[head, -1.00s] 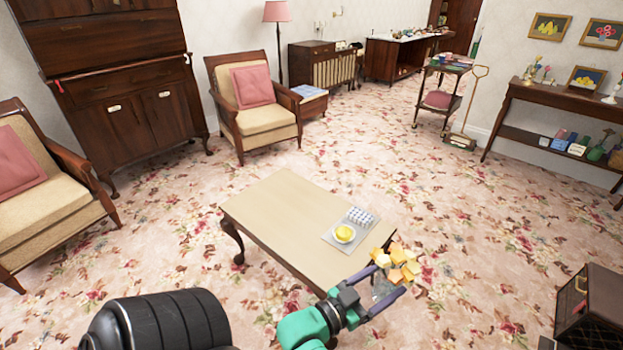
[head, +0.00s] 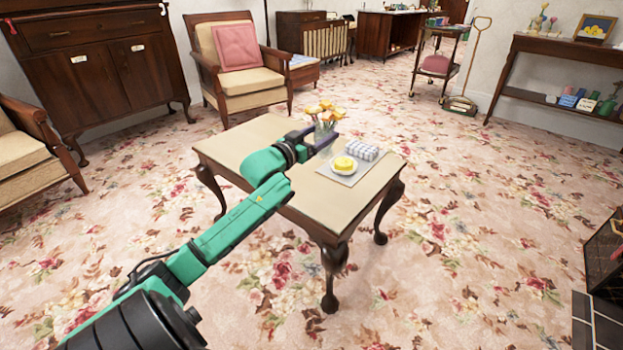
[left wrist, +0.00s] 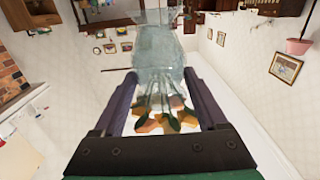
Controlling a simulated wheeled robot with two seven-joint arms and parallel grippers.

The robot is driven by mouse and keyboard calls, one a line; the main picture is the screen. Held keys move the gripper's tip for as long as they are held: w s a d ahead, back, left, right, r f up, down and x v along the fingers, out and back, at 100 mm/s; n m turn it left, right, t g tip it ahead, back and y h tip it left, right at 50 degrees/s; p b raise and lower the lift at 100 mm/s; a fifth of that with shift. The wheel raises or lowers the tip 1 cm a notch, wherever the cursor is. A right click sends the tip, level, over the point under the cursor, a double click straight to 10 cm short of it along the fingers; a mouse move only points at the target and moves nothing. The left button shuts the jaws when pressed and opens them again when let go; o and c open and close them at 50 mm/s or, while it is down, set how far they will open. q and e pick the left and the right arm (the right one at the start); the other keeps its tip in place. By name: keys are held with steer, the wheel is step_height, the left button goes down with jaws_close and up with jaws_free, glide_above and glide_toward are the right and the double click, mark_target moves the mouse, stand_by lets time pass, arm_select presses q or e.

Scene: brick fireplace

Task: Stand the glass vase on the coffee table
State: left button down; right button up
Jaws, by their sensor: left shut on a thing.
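The clear glass vase (head: 320,129) holds yellow and orange flowers (head: 326,110). My left gripper (head: 324,142) is shut on it, over the far part of the coffee table (head: 335,207). In the head view the vase looks about upright, but the fingers hide its lower part. I cannot tell whether its base touches the tabletop. In the left wrist view the glass vase (left wrist: 160,55) sits between the two fingers of my left gripper (left wrist: 162,76), flowers toward the palm. My right gripper is not in view.
A tray (head: 344,178) with a yellow item (head: 344,163) and a white, bumpy block (head: 363,150) sits on the table, right of the gripper. The table's left part and near end are bare. An armchair (head: 240,75) stands behind; patterned carpet surrounds the table.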

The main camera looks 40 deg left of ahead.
mark_target(317, 155)
arm_select(q)
step_height(317, 155, down, 6)
steer(key=shift+b, duration=1)
step_height(317, 155, down, 9)
steer(key=b, duration=0.3)
steer(key=shift+r, duration=0.2)
steer(key=shift+d+r, duration=0.1)
steer(key=shift+r, duration=0.05)
jaws_free()
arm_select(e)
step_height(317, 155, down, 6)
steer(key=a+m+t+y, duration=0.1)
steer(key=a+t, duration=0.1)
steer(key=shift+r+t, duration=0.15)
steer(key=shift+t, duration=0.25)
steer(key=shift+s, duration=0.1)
